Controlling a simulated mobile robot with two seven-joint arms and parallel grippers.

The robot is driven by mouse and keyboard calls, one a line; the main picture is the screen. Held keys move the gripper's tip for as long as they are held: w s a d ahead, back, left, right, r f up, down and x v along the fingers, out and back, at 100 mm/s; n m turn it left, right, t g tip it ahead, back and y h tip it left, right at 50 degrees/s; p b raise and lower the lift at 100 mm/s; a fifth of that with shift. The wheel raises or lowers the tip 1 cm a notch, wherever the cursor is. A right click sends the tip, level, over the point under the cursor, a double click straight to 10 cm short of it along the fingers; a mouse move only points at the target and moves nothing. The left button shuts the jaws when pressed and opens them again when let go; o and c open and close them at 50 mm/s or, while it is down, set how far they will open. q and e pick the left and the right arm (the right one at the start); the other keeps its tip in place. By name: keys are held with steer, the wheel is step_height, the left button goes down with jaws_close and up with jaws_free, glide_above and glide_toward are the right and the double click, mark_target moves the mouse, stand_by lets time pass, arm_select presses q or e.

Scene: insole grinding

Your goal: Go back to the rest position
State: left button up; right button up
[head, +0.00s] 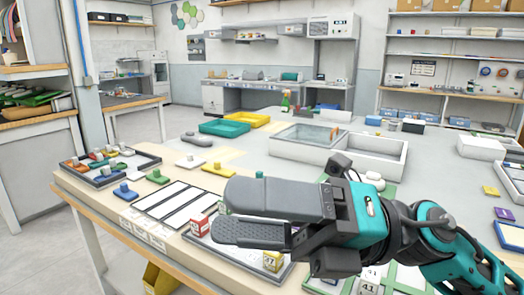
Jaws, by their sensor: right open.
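My right gripper (250,216) is large in the middle of the head view, with its arm coming in from the right. Its two dark grey fingers point left and stand apart, with nothing seen between them. It is over the front part of the table (235,155), above a tray with small numbered blocks, such as a yellow one (272,261) and a red one (199,225). The gripper and arm hide part of that tray and of the table behind. My left gripper is not in view.
A tray of coloured pieces (104,168) lies at the table's left end. A teal tray (224,128), a yellow tray (248,119) and a white box with a clear lid (338,150) stand further back. Shelves (450,40) line the back wall. Floor is free at left.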

steer(key=w+d+r+m+t+y, duration=0.25)
steer(key=w+m+t, duration=0.25)
steer(key=m+t, duration=0.5)
steer(key=w+d+f+m+t+h, duration=0.4)
steer(key=d+f+m+t+h, duration=0.25)
steer(key=m+h, duration=0.4)
steer(key=w+d+f+m+t+h, duration=0.45)
steer(key=f+m+t+h, duration=0.2)
steer(key=m, duration=0.65)
steer(key=s+d+f+m+g+h, duration=0.2)
steer(key=d+f+m+g+h, duration=0.25)
steer(key=f, duration=0.55)
steer(key=s+d+f+m+g+h, duration=0.1)
steer(key=s+d+f+m+g, duration=0.1)
steer(key=s+f+g, duration=0.6)
steer(key=s+d+f+m+g, duration=0.2)
steer(key=s+f+g, duration=0.2)
steer(key=s+f, duration=0.7)
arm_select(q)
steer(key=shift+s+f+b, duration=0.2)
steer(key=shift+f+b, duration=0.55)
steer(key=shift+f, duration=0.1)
arm_select(e)
steer(key=w+a+f+t+y, duration=0.1)
steer(key=w+a+f+t, duration=0.2)
steer(key=w+f+t, duration=0.3)
step_height(320, 180, down, 3)
steer(key=shift+w+a+f+t, duration=0.15)
steer(key=shift+w+f+t, duration=0.1)
steer(key=shift+t, duration=0.5)
